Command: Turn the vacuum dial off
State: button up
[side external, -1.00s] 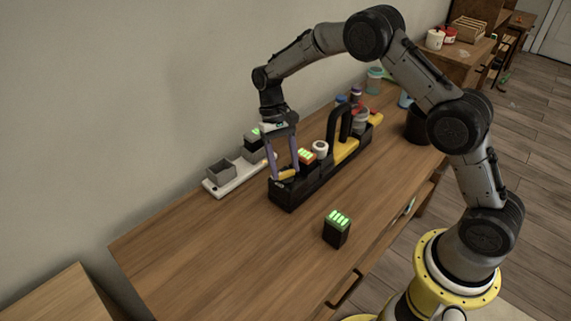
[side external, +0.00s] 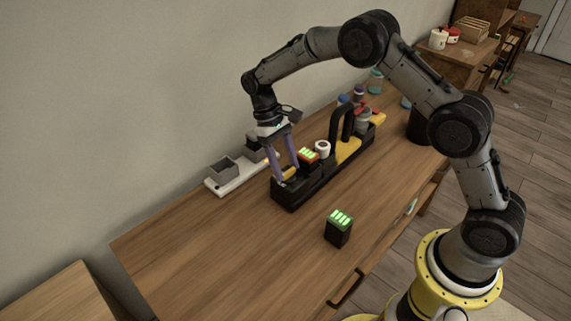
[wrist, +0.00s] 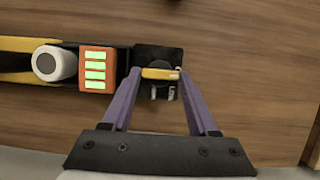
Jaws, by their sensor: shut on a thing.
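The vacuum dial (wrist: 160,73) is a yellow bar-shaped knob on a dark square panel (wrist: 158,54) at the end of a black unit. It lies crosswise between my fingertips in the wrist view. In the side view the dial (side external: 288,173) is mostly covered by my fingers at the near left end of the black unit (side external: 318,188). My gripper (wrist: 159,73) is shut on the dial with its two purple fingers, one at each end of the bar. It also shows in the side view (side external: 287,175), pointing down.
An orange block with green bars (wrist: 97,70) and a white cylinder (wrist: 52,63) stand close beside the dial. A black handle (side external: 342,127) rises further along. A white charger (side external: 232,180) lies behind, and a green-topped battery (side external: 339,230) stands in front on open wood.

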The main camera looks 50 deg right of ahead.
jog(key=shift+r, duration=0.1)
jog(key=o, duration=1.4)
jog(key=shift+v, duration=6.9)
